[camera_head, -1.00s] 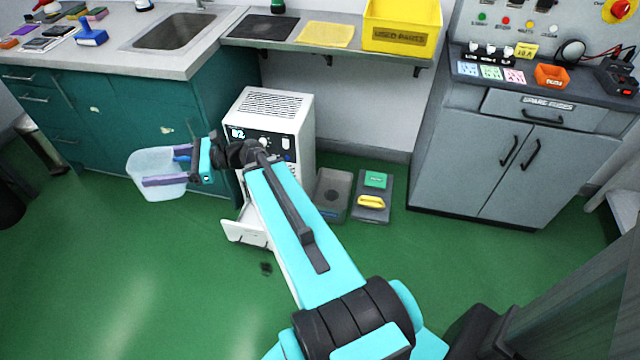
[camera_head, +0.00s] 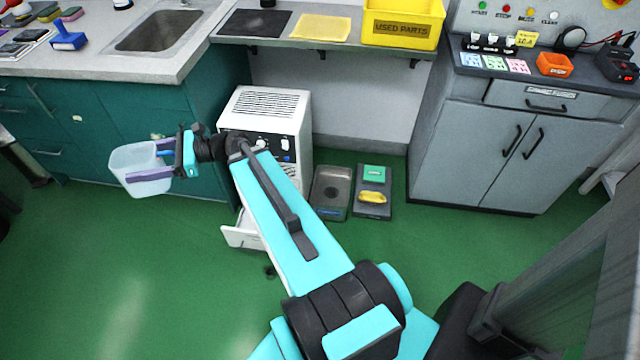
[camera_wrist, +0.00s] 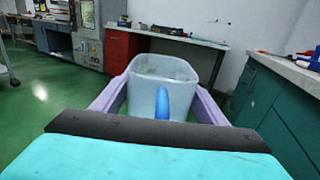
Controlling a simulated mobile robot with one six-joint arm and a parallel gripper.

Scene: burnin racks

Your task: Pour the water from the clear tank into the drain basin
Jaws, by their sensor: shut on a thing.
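The clear tank (camera_head: 128,162) is a translucent, open-topped bin with a blue handle. It is held in the air in front of the teal cabinet and looks about upright. In the wrist view the tank (camera_wrist: 150,68) is between the purple fingers, with the blue handle (camera_wrist: 178,100) facing me. My gripper (camera_head: 155,162) is shut on the tank. I cannot make out the water level. The sink basin (camera_head: 158,30), which looks like the drain basin, is set in the grey counter at upper left, above and behind the tank.
The teal cabinet (camera_head: 95,125) and its counter edge stand beyond the tank. A white machine (camera_head: 265,115) with an open lower drawer (camera_head: 242,237) stands close beside my arm. A grey tray (camera_head: 331,190) lies on the floor. The green floor at lower left is clear.

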